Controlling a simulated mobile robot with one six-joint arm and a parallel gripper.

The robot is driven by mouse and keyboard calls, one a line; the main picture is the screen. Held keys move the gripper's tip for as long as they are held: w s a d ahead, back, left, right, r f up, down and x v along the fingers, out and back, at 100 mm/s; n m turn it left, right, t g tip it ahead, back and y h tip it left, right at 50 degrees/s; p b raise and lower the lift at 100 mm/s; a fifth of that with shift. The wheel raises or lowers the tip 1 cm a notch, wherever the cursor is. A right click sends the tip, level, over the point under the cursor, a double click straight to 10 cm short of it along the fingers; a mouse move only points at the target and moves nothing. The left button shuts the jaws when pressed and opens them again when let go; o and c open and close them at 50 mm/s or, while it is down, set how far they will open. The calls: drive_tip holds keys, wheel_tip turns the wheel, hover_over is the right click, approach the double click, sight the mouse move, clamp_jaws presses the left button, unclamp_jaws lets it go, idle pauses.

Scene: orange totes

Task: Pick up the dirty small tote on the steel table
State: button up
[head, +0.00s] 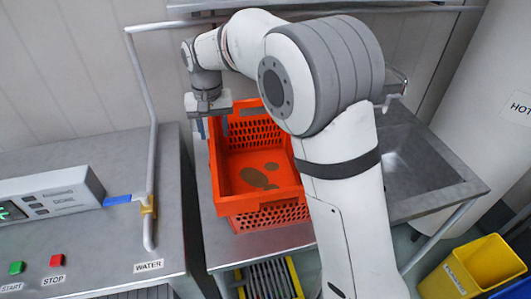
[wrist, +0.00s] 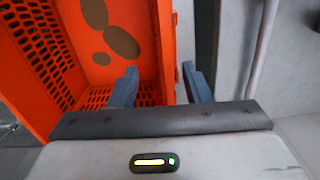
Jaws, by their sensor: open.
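The dirty small tote (head: 265,218) is an orange, open-topped crate with perforated walls, upright on the steel table (head: 222,245). Brown stains (head: 254,178) show on its floor, and also in the wrist view (wrist: 121,42). My gripper (head: 212,131) is open at the tote's left wall near the back corner, pointing down. In the wrist view, the blue fingers of my gripper (wrist: 160,80) stand apart with the tote's orange wall (wrist: 168,45) between them. I cannot tell whether they touch it. My arm hides part of the tote's right side.
A sink (head: 405,165) lies to the right. On the left, a counter (head: 100,235) holds a control box (head: 50,195), START and STOP buttons and a grey pipe (head: 146,90). A yellow bin (head: 475,268) stands on the floor at lower right. A shelf edge runs above the arm.

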sight(214, 143)
drive_tip(key=shift+w+a+f, duration=0.1)
drive_tip(key=shift+a+f, duration=0.1)
drive_tip(key=shift+a, duration=0.3)
drive_tip(key=shift+f, duration=0.4)
wheel_tip(214, 143, down, 7)
drive_tip(key=shift+w+d+r+p, duration=0.1)
drive_tip(key=shift+d+p, duration=0.05)
drive_tip(key=shift+p, duration=1.05)
drive_tip(key=shift+c, duration=0.3)
clamp_jaws()
